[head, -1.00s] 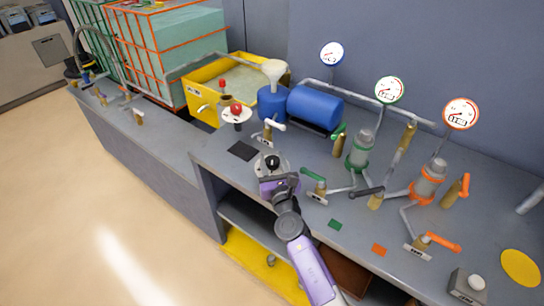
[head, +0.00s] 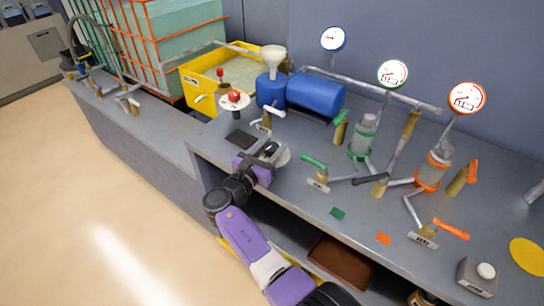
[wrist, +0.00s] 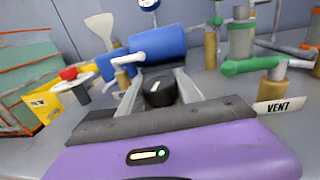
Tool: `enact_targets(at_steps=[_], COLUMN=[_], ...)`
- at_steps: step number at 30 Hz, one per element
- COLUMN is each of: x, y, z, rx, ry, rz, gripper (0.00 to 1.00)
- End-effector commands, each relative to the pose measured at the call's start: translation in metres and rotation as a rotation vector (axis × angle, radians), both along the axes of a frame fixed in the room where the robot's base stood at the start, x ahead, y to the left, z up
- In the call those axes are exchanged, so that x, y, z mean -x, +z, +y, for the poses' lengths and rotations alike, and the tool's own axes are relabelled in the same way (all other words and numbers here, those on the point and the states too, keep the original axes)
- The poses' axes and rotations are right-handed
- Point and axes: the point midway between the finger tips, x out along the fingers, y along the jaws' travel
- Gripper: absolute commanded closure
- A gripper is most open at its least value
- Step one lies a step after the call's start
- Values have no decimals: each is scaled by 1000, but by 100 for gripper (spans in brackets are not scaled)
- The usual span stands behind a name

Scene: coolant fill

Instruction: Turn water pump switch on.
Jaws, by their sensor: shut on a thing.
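The water pump switch appears to be a black round knob (wrist: 160,92) with a white pointer mark. In the head view the knob (head: 271,150) sits on a pale round plate on the bench, partly covered by my gripper. My gripper (head: 268,152) reaches in from the bench's front edge. In the wrist view its two grey fingers (wrist: 158,96) stand on either side of the knob and are shut on it. The white mark slants slightly to the upper right. The knob's lower part and any label are hidden.
A red button (head: 234,95) on a white round plate stands left of the gripper. A blue tank (head: 315,95) lies behind. A green-handled valve (head: 315,162) with a VENT label (wrist: 278,106) is to the right. A dark square pad (head: 241,138) lies just left.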

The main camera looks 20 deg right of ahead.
Motion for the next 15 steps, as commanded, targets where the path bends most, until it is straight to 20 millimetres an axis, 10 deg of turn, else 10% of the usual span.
enact_targets(at_steps=[15], x=[0], y=[-7], z=[-1], rx=[0], ry=[-254], rz=[-2], gripper=[99])
